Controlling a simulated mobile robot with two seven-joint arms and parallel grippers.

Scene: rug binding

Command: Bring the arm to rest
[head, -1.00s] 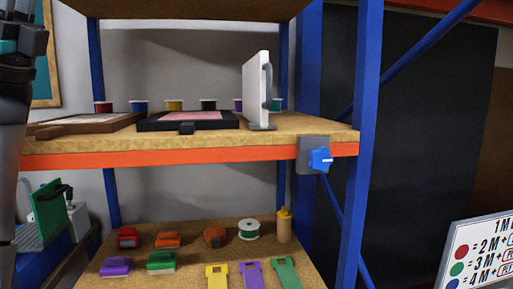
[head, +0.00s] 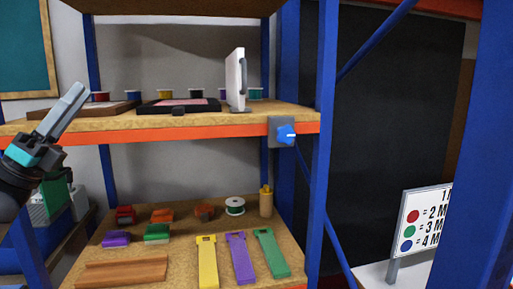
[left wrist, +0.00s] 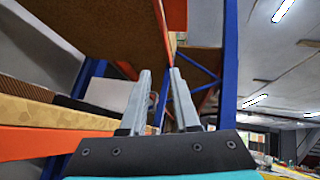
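My left gripper (head: 72,108) is at the left of the head view, raised in front of the shelf rack with its grey fingers pointing up and to the right. In the left wrist view the two fingers (left wrist: 158,80) stand apart with nothing between them. The gripper is open and empty, and I see no contact with the shelf. My right gripper is in neither current view.
The upper shelf (head: 250,121) holds a white upright panel (head: 236,80), a dark frame (head: 178,106) and several small tubs. The lower shelf holds colored blocks, a spool (head: 235,206) and yellow, purple and green strips. A sign (head: 425,220) stands right.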

